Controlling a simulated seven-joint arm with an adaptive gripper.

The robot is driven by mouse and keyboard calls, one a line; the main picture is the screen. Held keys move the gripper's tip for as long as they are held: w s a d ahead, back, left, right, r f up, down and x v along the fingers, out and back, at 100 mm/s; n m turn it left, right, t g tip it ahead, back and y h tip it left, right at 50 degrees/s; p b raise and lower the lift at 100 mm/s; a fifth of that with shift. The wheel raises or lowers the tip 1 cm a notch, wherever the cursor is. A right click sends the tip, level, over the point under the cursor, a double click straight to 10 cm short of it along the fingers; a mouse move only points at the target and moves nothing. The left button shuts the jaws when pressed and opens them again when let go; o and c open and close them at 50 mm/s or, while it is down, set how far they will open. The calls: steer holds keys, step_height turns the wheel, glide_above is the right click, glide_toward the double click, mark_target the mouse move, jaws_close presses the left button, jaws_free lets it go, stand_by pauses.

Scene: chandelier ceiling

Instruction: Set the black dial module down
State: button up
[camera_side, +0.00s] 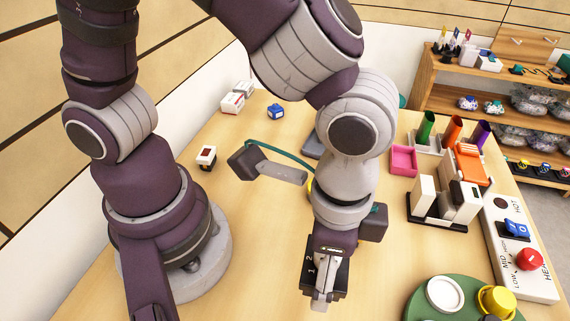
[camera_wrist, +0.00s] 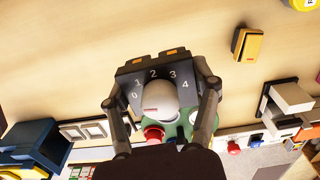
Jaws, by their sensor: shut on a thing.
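The black dial module (camera_wrist: 186,82) is a dark plate marked 0 to 4 with a pale rounded knob (camera_wrist: 160,98) on its face. It shows in the wrist view, gripped between the two fingers of my gripper (camera_wrist: 162,90). In the side view the module (camera_side: 312,268) is partly hidden by my gripper (camera_side: 322,292), with some of its numbers visible. The table (camera_side: 260,235) lies below it. I cannot tell from these views how much gap there is between the module and the table.
A green round tray (camera_side: 418,300) stands to the right with a white disc (camera_side: 445,294) and a yellow knobbed thing (camera_side: 496,301). A heat panel (camera_side: 535,282), a black-based rack (camera_side: 437,218) and a pink box (camera_side: 404,160) are further right. Bare table lies left of my gripper.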

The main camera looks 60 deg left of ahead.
steer(key=w+a+n, duration=0.1)
steer(key=w+a, duration=0.1)
steer(key=w, duration=0.1)
steer(key=w+a+n, duration=0.2)
steer(key=w+a, duration=0.1)
steer(key=w+a+n, duration=0.2)
steer(key=w, duration=0.1)
steer(key=shift+w+a+r, duration=0.1)
steer(key=shift+a+r, duration=0.05)
steer(key=shift+a, duration=0.05)
steer(key=w+a+n, duration=0.1)
steer(key=a, duration=0.2)
steer(key=w+a+n, duration=0.1)
steer(key=a, duration=0.2)
steer(key=w+a+n, duration=0.1)
steer(key=w+a, duration=0.1)
steer(key=shift+a+n, duration=0.4)
steer(key=a+n, duration=0.2)
steer(key=a, duration=0.4)
steer(key=n, duration=0.6)
glide_above(248, 136)
steer(key=shift+n, duration=0.3)
step_height(248, 136, down, 10)
steer(key=shift+a+f, duration=0.1)
